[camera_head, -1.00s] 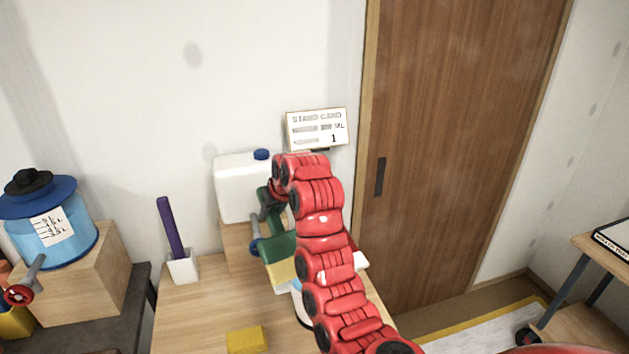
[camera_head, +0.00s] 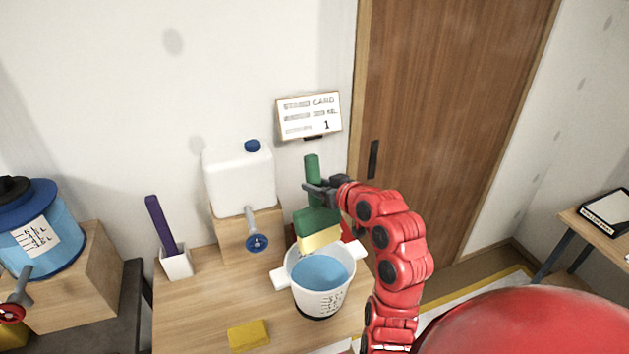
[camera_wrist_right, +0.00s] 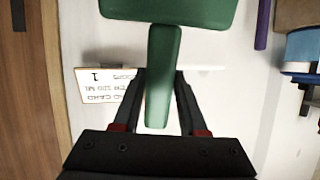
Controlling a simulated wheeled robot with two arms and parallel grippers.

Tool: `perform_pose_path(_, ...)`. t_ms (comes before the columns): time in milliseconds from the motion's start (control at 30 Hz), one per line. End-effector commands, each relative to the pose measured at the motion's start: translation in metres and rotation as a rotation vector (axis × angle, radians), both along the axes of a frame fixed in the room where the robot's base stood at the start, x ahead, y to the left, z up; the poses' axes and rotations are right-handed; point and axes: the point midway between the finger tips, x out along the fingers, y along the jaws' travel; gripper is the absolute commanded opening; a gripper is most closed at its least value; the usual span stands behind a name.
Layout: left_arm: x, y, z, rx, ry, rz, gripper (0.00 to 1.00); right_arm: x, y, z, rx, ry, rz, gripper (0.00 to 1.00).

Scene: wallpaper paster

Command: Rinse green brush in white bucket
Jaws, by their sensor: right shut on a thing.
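The green brush (camera_head: 317,222) has a green handle, a wide green head and pale yellow bristles pointing down. My right gripper (camera_head: 322,187) is shut on its handle and holds it upright. In the right wrist view the handle (camera_wrist_right: 163,75) is between the fingers of the gripper (camera_wrist_right: 162,90). The white bucket (camera_head: 321,299) stands on the wooden table with blue water (camera_head: 320,271) in it. In the head view the bristles overlap the bucket's back rim; whether they touch it I cannot tell. My left gripper is not in view.
A white canister (camera_head: 238,180) with a tap (camera_head: 255,241) stands on a wooden block behind the bucket. A purple stick (camera_head: 160,224) stands in a white cup (camera_head: 176,263). A yellow sponge (camera_head: 248,335) lies at the front. A stand card (camera_head: 309,116) is behind the brush.

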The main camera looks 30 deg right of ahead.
Motion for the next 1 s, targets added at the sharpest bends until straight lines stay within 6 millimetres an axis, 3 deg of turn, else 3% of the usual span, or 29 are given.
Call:
perform_pose_path(467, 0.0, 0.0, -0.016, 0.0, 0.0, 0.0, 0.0, 0.0, 0.0, -0.056, 0.004, 0.008, -0.001, 0.0)
perform_pose_path(1000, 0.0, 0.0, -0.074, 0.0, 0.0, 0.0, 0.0, 0.001, 0.0, -0.124, 0.002, 0.003, -0.001, 0.0)
